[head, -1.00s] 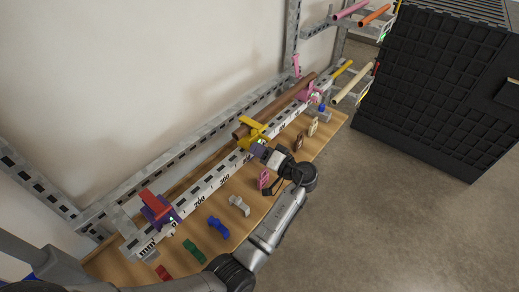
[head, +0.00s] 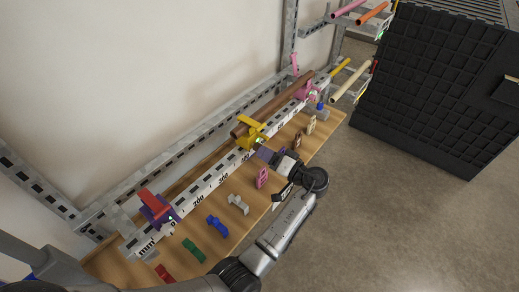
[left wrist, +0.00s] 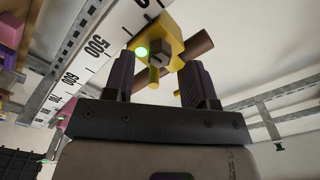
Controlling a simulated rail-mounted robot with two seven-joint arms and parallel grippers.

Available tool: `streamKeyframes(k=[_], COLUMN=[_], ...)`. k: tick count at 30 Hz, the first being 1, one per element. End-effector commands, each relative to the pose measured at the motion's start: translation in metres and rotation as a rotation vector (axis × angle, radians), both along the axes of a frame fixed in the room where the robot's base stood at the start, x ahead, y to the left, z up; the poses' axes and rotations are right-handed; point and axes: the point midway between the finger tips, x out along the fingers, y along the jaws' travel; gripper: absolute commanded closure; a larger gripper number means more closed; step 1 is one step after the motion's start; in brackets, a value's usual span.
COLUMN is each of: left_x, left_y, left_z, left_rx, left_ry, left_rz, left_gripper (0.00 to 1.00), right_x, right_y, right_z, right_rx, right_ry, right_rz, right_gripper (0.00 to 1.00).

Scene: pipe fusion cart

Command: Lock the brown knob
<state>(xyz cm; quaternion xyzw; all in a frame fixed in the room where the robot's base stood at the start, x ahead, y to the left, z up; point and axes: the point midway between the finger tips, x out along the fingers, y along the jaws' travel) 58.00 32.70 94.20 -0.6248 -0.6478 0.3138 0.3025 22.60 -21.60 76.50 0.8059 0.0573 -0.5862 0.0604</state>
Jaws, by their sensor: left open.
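The yellow clamp (head: 250,134) sits on the ruled rail (head: 205,188) and bears a brown pipe (head: 275,104). In the left wrist view the yellow clamp (left wrist: 172,36) shows a small dark grey-brown block-like knob (left wrist: 158,51) on its face, with a green light beside it. Whether this knob is locked I cannot tell. My left gripper (head: 267,154) is open just in front of the clamp. In the left wrist view its two dark fingers (left wrist: 158,82) stand apart, with the knob beyond their tips and roughly between them. They appear clear of it. My right gripper is not in view.
A pink clamp (head: 307,90) is farther along the rail, and a purple and red clamp (head: 157,207) is at the near end. Small coloured parts stand on the wooden board (head: 215,252), including a brown one (head: 297,140). A black cabinet (head: 430,90) is at right.

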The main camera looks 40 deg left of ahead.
Motion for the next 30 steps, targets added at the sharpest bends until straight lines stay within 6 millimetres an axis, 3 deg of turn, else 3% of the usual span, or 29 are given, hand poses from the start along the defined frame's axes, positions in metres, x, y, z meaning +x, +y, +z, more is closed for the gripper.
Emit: streamKeyframes(k=[6,13,21,30], left_x=[0.002,0.003,0.003,0.003], left_y=[-0.046,-0.08,-0.098,-0.099], left_z=[0.001,0.0,0.0,0.0], left_rx=[-0.001,0.0,0.0,0.001], left_ry=[0.001,0.001,0.0,0.0], left_rz=[-0.002,-0.001,0.0,0.001], left_gripper=[0.49,0.49,0.49,0.49], right_x=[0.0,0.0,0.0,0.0], right_y=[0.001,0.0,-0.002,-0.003], right_z=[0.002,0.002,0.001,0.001], right_rx=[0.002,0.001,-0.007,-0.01], right_ry=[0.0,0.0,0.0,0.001], right_rz=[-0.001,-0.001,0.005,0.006], right_gripper=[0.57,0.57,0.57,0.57])
